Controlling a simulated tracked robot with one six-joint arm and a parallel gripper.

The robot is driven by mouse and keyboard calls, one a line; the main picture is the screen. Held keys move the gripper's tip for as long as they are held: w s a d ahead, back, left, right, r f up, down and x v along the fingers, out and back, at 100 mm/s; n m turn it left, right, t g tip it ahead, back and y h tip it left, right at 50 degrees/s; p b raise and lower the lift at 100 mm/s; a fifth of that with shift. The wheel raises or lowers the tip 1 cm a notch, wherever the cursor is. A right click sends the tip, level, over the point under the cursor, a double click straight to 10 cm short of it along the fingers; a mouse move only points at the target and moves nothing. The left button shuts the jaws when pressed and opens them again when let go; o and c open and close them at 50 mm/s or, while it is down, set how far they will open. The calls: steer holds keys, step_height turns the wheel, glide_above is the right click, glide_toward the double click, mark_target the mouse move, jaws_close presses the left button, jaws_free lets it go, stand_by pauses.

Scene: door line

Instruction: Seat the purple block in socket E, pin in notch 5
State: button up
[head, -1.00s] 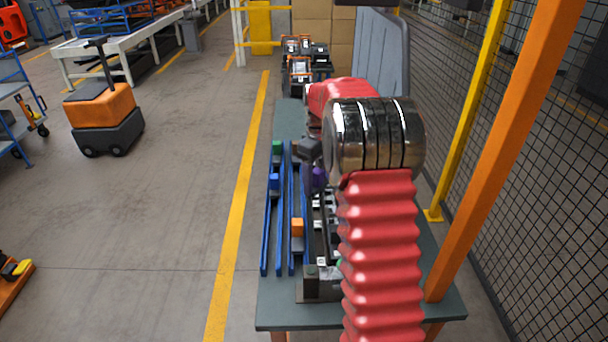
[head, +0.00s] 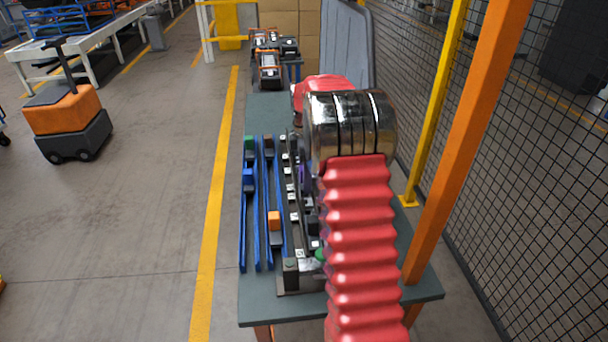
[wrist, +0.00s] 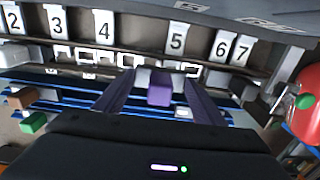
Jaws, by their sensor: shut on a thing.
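The purple block (wrist: 160,90) is between the fingers of my gripper (wrist: 158,78) in the wrist view. My gripper is shut on it. Beyond it is a dark rack with white number plates; plate 5 (wrist: 176,40) is above and slightly right of the block. A grey piece shows behind the block; I cannot tell whether they touch. In the head view a bit of purple (head: 305,177) shows beside the rack (head: 290,268), and my arm hides the gripper and much of the rack. I cannot make out socket E or the pin.
Blue rails (head: 257,205) left of the rack carry a green block (head: 250,142), a blue block (head: 248,180) and an orange block (head: 274,220). An orange post (head: 455,140) and mesh fence stand close on the right.

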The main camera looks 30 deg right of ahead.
steer(key=shift+f, duration=0.1)
stand_by(0.3)
steer(key=shift+f, duration=2.25)
steer(key=o, duration=1.4)
steer(key=shift+c, duration=0.2)
step_height(320, 180, up, 14)
steer(key=shift+f, duration=0.15)
